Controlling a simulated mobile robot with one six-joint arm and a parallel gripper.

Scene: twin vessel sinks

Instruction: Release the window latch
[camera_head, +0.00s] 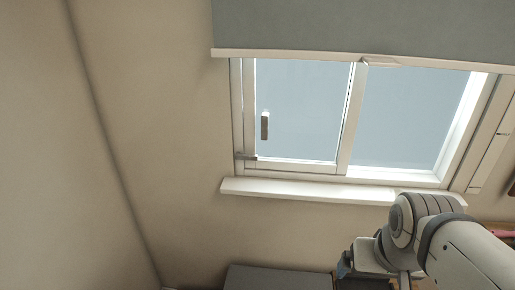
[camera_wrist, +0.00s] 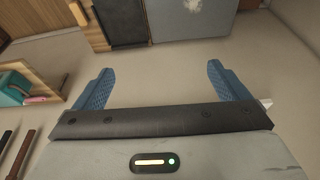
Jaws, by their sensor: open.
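The window (camera_head: 350,110) is in the upper right of the head view, with a white frame and two panes. A small brown upright handle (camera_head: 265,126) shows at the left pane. A small grey lever (camera_head: 246,156) sits at the frame's lower left corner. I cannot tell which of these is the latch. My gripper (camera_wrist: 160,78) is open and empty in the wrist view, its two blue fingers wide apart. The wrist view does not show the window.
A grey blind (camera_head: 370,28) covers the window's top. A white sill (camera_head: 300,190) juts out below it. A grey box-like surface (camera_head: 275,278) is at the bottom. The wall left of the window is bare. The wrist view shows a wooden shelf (camera_wrist: 45,72) with a turquoise item (camera_wrist: 13,88).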

